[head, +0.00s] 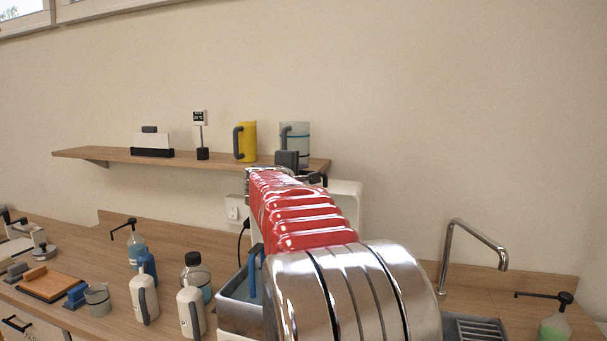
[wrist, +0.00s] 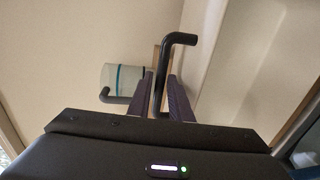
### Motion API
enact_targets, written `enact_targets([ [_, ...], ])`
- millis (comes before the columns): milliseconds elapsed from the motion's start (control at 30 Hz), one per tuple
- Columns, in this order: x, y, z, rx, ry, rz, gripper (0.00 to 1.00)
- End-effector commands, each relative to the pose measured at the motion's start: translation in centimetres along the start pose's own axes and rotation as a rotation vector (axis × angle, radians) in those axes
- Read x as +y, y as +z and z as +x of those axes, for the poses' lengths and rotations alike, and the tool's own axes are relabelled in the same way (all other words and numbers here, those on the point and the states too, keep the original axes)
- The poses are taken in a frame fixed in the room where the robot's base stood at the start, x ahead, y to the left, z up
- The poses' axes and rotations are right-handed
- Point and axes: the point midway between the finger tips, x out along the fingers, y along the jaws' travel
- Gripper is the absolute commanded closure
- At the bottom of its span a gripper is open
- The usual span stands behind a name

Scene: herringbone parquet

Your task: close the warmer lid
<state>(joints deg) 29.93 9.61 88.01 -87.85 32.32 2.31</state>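The warmer (head: 243,318) is a grey metal box on the counter, partly hidden by my arm. Its pale lid (head: 347,200) stands raised behind my arm; a pale panel on the right of the wrist view (wrist: 243,60) appears to be the lid's face. A dark bent handle (wrist: 178,39) comes off that side and runs down between the fingers. My gripper (wrist: 163,95) has its two dark fingers close against both sides of the handle bar.
A shelf (head: 110,154) behind holds a yellow mug (head: 248,142) and a pale striped mug (head: 297,139), close to my gripper. Bottles and mugs stand left of the warmer, including a white bottle (head: 145,299). A tap (head: 473,234) stands at right.

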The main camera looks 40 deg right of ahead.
Motion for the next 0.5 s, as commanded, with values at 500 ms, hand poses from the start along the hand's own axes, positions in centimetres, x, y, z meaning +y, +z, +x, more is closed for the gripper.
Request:
enact_targets([
  [500, -0.07, -0.05, -0.03, 0.000, -0.001, -0.001, 1.00],
])
